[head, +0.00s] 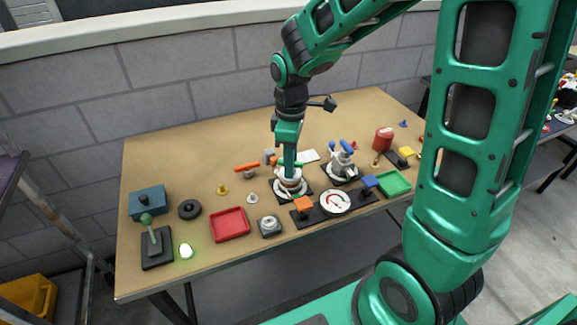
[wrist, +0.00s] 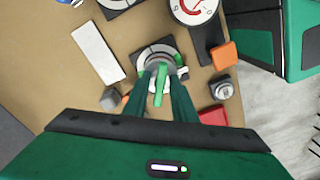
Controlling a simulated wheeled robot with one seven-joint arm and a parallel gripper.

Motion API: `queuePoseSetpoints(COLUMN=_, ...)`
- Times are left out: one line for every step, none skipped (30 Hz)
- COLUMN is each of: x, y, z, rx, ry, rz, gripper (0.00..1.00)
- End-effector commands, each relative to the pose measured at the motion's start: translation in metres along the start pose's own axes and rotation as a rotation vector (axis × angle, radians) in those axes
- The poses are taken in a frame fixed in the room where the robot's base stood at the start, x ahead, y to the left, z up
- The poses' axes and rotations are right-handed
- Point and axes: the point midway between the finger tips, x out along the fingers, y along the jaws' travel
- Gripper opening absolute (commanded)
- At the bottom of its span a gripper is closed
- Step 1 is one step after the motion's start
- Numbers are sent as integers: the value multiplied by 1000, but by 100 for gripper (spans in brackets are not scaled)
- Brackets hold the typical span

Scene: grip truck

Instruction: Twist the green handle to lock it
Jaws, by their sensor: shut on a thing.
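The green handle (wrist: 161,82) sits on top of a round white and grey valve, lengthwise in the wrist view between my fingertips. The valve stands on a dark square base plate (wrist: 146,54) with a pale ring marking. My gripper (wrist: 161,90) points down over the valve, its fingers closed around the handle from both sides. In the head view my gripper (head: 290,172) reaches down to the same valve (head: 290,187) near the table's middle, and the fingers and arm hide most of the handle. The handle's angle against the ring marking is hard to read.
A blue-handled valve (head: 342,160) stands to the right, with a dial gauge (head: 335,202) and an orange block (head: 303,205) in front. A red tray (head: 229,224) lies front left, a green tray (head: 393,184) right. A white card (wrist: 98,52) lies flat nearby. The table's back left is clear.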

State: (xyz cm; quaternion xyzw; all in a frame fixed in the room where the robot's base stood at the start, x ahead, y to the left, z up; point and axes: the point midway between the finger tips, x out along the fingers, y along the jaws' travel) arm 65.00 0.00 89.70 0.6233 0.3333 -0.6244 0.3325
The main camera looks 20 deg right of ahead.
Motion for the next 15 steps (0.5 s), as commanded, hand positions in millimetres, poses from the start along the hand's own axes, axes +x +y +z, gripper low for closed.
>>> queuePoseSetpoints(x=-1, y=2, z=0, rx=17, ry=2, rz=4, gripper=5)
queuePoseSetpoints(x=-1, y=2, z=0, rx=30, ry=2, rz=4, gripper=5)
queuePoseSetpoints(x=-1, y=2, z=0, rx=52, ry=2, rz=4, gripper=5)
queuePoseSetpoints(x=-1, y=2, z=0, rx=75, ry=2, rz=4, gripper=5)
queuePoseSetpoints(x=-1, y=2, z=0, rx=101, ry=2, rz=4, gripper=5)
queuePoseSetpoints(x=-1, y=2, z=0, rx=133, ry=2, rz=4, gripper=5)
queuePoseSetpoints(x=-1, y=2, z=0, rx=155, ry=2, rz=4, gripper=5)
queuePoseSetpoints(x=-1, y=2, z=0, rx=174, ry=2, rz=5, gripper=5)
queuePoseSetpoints(x=-1, y=2, z=0, rx=195, ry=2, rz=5, gripper=5)
queuePoseSetpoints(x=-1, y=2, z=0, rx=205, ry=3, rz=5, gripper=5)
queuePoseSetpoints(x=-1, y=2, z=0, rx=215, ry=2, rz=4, gripper=5)
queuePoseSetpoints(x=-1, y=2, z=0, rx=230, ry=2, rz=5, gripper=5)
queuePoseSetpoints(x=-1, y=2, z=0, rx=247, ry=2, rz=4, gripper=5)
queuePoseSetpoints(x=-1, y=2, z=0, rx=268, ry=2, rz=4, gripper=5)
queuePoseSetpoints(x=-1, y=2, z=0, rx=301, ry=2, rz=4, gripper=5)
